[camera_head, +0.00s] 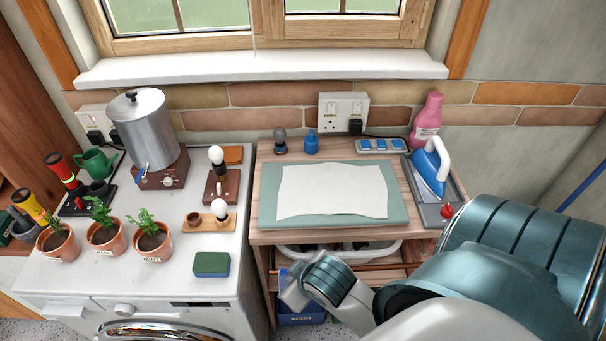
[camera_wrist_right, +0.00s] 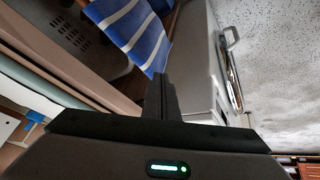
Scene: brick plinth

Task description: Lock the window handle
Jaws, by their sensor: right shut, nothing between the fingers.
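The lower part of a wooden-framed window (camera_head: 345,30) shows at the top of the head view, above a white sill. No window handle can be made out; the upper part of the window is cut off by the picture edge. My right arm comes in from the lower right, and my right gripper (camera_head: 291,296) is low in front of the wooden table, well below the sill. In the right wrist view the dark fingers of my right gripper (camera_wrist_right: 160,92) are together and empty. My left gripper is not in view.
A wooden table (camera_head: 290,237) bears a green mat with a pale cloth, an iron (camera_head: 430,168) and a pink bottle (camera_head: 427,118). A white washer top (camera_head: 100,270) at left carries a metal urn (camera_head: 145,130) and potted plants. The white sill (camera_head: 265,68) is clear.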

